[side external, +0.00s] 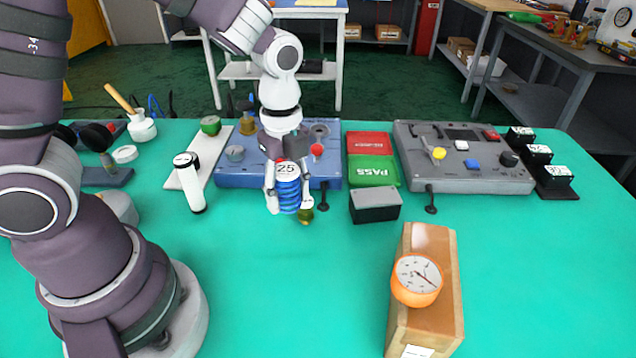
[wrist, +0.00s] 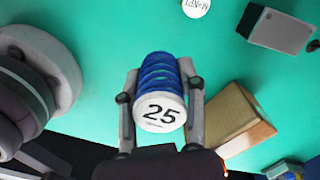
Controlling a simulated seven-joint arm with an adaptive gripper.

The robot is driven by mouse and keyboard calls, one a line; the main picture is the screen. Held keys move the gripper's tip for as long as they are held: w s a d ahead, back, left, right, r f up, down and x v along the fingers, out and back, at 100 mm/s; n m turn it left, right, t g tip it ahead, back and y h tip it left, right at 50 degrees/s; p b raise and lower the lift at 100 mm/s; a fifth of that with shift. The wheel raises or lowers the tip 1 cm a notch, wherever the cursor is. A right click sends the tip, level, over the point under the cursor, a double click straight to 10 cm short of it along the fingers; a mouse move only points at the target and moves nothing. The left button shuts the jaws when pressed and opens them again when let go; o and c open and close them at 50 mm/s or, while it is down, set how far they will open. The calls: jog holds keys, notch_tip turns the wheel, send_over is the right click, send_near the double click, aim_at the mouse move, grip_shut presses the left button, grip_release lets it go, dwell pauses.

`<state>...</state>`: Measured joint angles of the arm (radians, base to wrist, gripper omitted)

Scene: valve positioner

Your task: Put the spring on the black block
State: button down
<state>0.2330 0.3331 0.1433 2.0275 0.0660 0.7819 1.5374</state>
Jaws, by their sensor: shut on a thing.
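The spring (side external: 288,193) is a blue coil with a white end cap marked 25. My gripper (side external: 288,203) is shut around it, one finger on each side, in front of the blue panel. The spring also shows between both fingers in the wrist view (wrist: 160,82), with its cap towards the camera. The black block (side external: 375,212) is a dark box with a grey top, on the green table to the right of the spring and apart from it. It also shows at the upper right of the wrist view (wrist: 278,30). Its top looks bare.
A blue panel (side external: 230,178) stands behind the spring. Red and green trays (side external: 373,172) lie behind the block. A cardboard box (side external: 437,290) with an orange gauge (side external: 408,290) stands in front. The front middle table is clear.

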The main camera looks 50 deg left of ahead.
send_over(359, 195)
jog(key=shift+f, duration=2.4)
jog(key=shift+f, duration=0.15)
jog(key=c, duration=0.7)
grip_release()
